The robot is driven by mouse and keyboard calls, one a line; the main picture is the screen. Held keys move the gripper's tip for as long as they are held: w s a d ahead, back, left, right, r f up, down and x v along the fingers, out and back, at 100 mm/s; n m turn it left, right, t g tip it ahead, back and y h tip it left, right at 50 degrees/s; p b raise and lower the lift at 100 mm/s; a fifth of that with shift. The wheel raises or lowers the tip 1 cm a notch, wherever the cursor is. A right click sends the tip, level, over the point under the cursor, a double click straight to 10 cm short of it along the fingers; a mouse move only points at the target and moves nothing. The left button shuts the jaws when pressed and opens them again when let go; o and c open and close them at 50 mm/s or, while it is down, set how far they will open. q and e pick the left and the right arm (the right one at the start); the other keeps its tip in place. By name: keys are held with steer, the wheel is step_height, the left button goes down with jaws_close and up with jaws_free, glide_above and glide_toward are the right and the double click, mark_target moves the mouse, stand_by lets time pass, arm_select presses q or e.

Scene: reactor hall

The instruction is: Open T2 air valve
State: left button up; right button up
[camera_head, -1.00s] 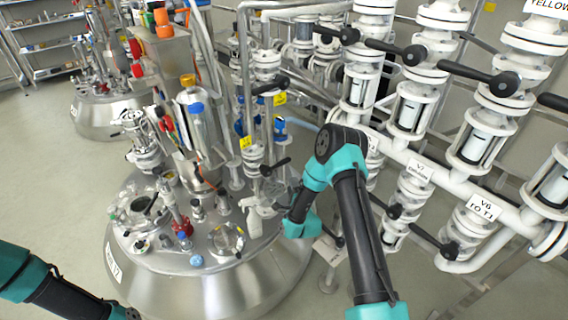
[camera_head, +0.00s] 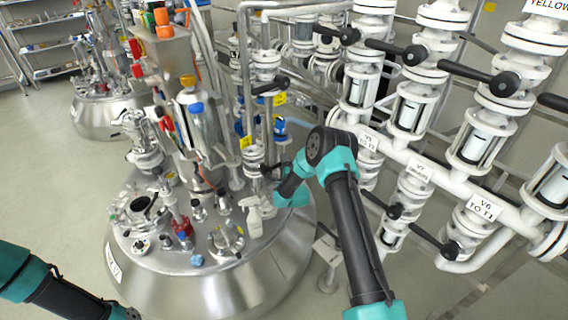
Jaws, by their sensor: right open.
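The steel reactor vessel (camera_head: 215,285) stands at the lower left of centre, with several fittings on its lid. A white flanged valve (camera_head: 253,158) with a yellow tag rises at the right side of the lid. Its black lever is partly hidden by my right gripper. I cannot read the tag, so I cannot confirm that this is the T2 air valve. My right gripper (camera_head: 272,173) is open, small and dark beside this valve at the lever's height. I cannot tell whether it touches the lever. My left arm shows at the lower left, its gripper out of view.
A second black-levered valve (camera_head: 268,86) sits above. White pipework (camera_head: 425,175) with several black levers fills the right side. Another vessel (camera_head: 108,115) stands at the far left, with open floor before it.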

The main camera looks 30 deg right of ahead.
jaws_close()
stand_by(0.4)
